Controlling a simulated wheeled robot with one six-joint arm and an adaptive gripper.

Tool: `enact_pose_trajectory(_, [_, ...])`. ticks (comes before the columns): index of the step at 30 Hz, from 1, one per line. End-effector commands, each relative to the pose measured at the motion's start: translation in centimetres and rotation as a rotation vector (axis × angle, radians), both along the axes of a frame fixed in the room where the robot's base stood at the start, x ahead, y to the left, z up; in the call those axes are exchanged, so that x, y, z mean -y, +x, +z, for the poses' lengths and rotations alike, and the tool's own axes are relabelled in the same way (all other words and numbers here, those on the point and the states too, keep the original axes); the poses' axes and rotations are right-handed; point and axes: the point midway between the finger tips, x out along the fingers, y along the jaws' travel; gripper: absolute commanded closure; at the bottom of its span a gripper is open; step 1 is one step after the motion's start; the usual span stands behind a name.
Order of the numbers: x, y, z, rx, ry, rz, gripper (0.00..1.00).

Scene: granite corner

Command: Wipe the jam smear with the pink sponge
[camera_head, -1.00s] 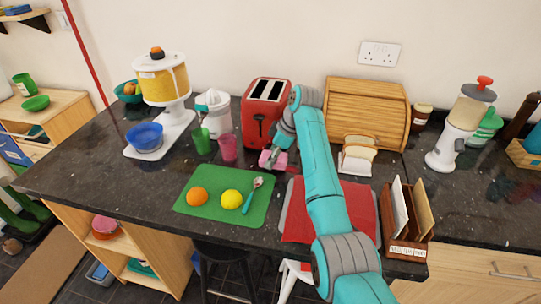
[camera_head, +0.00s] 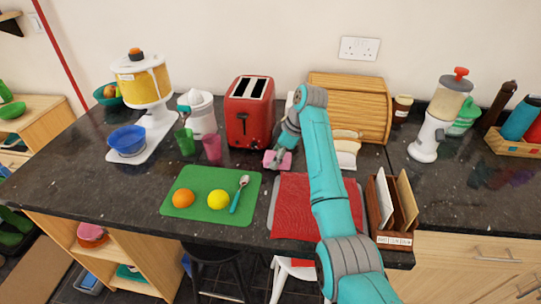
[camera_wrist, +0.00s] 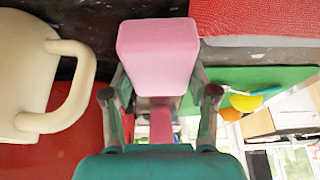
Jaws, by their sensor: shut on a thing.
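My gripper (camera_head: 281,152) is shut on the pink sponge (camera_head: 277,161), low over the dark counter in front of the red toaster's right side. In the wrist view the sponge (camera_wrist: 157,55) sits between the two fingers of my gripper (camera_wrist: 157,88). I cannot tell whether the sponge touches the counter. I cannot make out the jam smear for certain. Faint reddish and purple patches (camera_head: 519,176) show on the counter at the far right; they may be reflections.
The red toaster (camera_head: 249,112), pink cup (camera_head: 212,148) and green cup (camera_head: 186,142) stand left of my gripper. A green board (camera_head: 190,210) with fruit and a spoon and a red mat (camera_head: 296,222) lie in front. A cream handled vessel (camera_wrist: 28,75) is close in the wrist view.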

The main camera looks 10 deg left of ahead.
Motion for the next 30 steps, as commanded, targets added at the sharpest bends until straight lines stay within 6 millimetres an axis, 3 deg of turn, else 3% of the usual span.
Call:
enact_pose_trajectory(18, [3.3, -0.1, -0.3, 0.0, 0.0, 0.0, 0.74])
enact_pose_trajectory(30, [2.5, -0.1, -0.7, 0.0, 0.0, 0.002, 0.74])
